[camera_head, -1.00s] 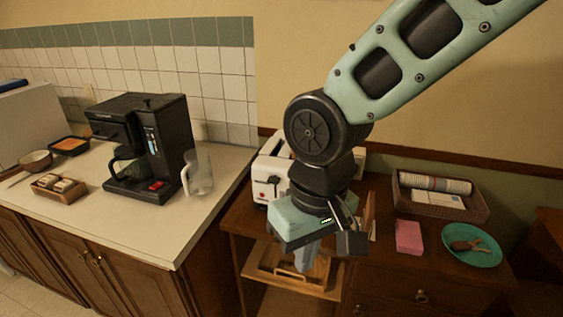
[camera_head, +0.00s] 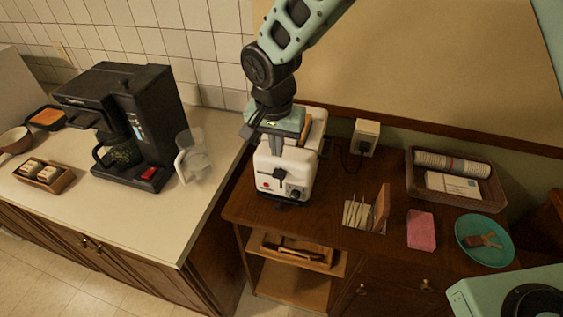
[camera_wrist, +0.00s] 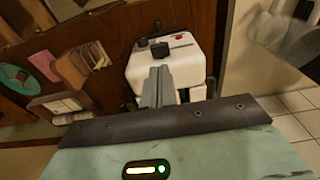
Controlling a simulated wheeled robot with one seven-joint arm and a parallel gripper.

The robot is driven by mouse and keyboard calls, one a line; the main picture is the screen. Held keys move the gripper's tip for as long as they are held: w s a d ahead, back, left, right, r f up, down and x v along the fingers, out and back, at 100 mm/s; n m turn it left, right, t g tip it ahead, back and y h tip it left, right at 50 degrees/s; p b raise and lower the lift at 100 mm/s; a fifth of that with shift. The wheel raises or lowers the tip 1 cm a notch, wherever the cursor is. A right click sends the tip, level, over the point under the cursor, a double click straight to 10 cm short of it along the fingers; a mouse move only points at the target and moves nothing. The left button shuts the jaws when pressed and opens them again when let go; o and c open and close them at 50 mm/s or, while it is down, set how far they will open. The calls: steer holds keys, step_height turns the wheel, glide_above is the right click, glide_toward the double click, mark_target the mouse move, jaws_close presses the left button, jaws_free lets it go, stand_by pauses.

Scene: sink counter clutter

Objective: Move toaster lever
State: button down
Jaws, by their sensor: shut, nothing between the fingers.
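The white toaster (camera_head: 271,166) stands on the wooden cabinet, with a red button, a dark knob and a dark lever on its front. It also shows in the wrist view (camera_wrist: 187,65), where the dark lever (camera_wrist: 159,49) sticks out just beyond my fingertips. My gripper (camera_head: 277,150) is above the front part of the toaster, pointing down. Its fingers (camera_wrist: 160,75) are together with nothing between them. They are close to the lever, and I cannot tell if they touch it. My gripper hides part of the toaster's top.
A wall outlet (camera_head: 366,137) with a plug is behind the toaster. A card holder (camera_head: 366,215), a pink block (camera_head: 421,230), a basket (camera_head: 484,203) and a teal plate (camera_head: 470,245) lie to the right. A coffee maker (camera_head: 133,120) and glass pitcher (camera_head: 194,157) stand on the left counter.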

mark_target(278, 176)
stand_by(0.3)
steer(key=shift+w+d+f+b, duration=0.15)
steer(key=shift+f+b, duration=0.9)
steer(key=shift+f, duration=0.7)
steer(key=shift+w+f+b, duration=0.1)
steer(key=shift+f+b, duration=0.95)
steer(key=shift+f, duration=0.7)
step_height(278, 176, down, 6)
steer(key=b, duration=0.4)
steer(key=shift+r, duration=0.35)
steer(key=s, duration=0.2)
steer(key=a+r, duration=0.1)
steer(key=shift+s, duration=0.4)
